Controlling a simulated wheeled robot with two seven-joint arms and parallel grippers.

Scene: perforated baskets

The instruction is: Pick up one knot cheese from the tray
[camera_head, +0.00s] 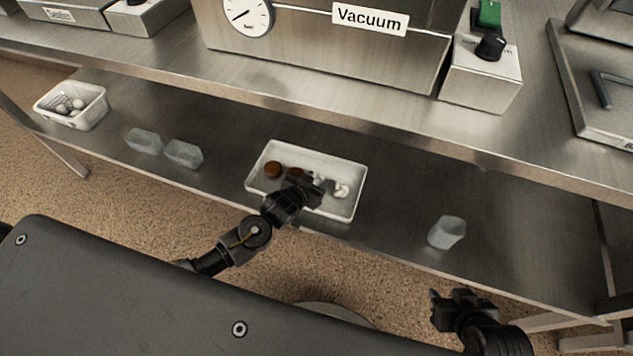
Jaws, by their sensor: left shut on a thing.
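The white tray (262,152) lies on the lower metal shelf. White knot cheeses (342,190) are in its right part. Brown round pieces (272,170) are in its left part, one partly hidden by my gripper. My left gripper (318,184) is over the tray, shut on a knot cheese that its fingers mostly hide. I cannot tell whether this piece is clear of the tray floor. My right gripper (438,304) is in front of the shelf at lower right, away from the tray; its jaw opening is unclear.
A white perforated basket (84,119) with round white items stands at the shelf's left end. Translucent containers (183,154) lie between basket and tray, and another (446,232) lies right of the tray. The upper shelf with the vacuum machine (320,45) overhangs behind.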

